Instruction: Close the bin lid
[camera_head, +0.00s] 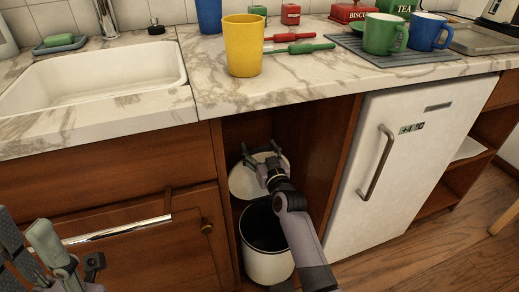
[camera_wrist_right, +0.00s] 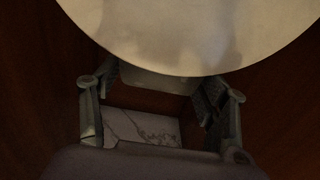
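The bin (camera_head: 267,262) is a white cylinder with a dark open mouth, standing in an open cabinet bay under the counter. Its round white lid (camera_head: 243,184) is tipped up behind the mouth, so the bin is open. My right gripper (camera_head: 261,155) is in the bay at the lid's upper part, with its fingers spread apart. In the right wrist view the pale lid (camera_wrist_right: 195,35) fills the top, just beyond the open fingers; contact cannot be told. My left gripper (camera_head: 70,262) is at the lower left, partly cut off, and its opening is unclear.
A white fridge (camera_head: 395,165) stands right of the bay, and a wooden cabinet door (camera_head: 140,245) is on the left. The marble counter (camera_head: 215,95) above holds a yellow cup (camera_head: 243,45), a green mug (camera_head: 384,34) and a blue mug (camera_head: 428,31). A sink (camera_head: 95,75) is at left.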

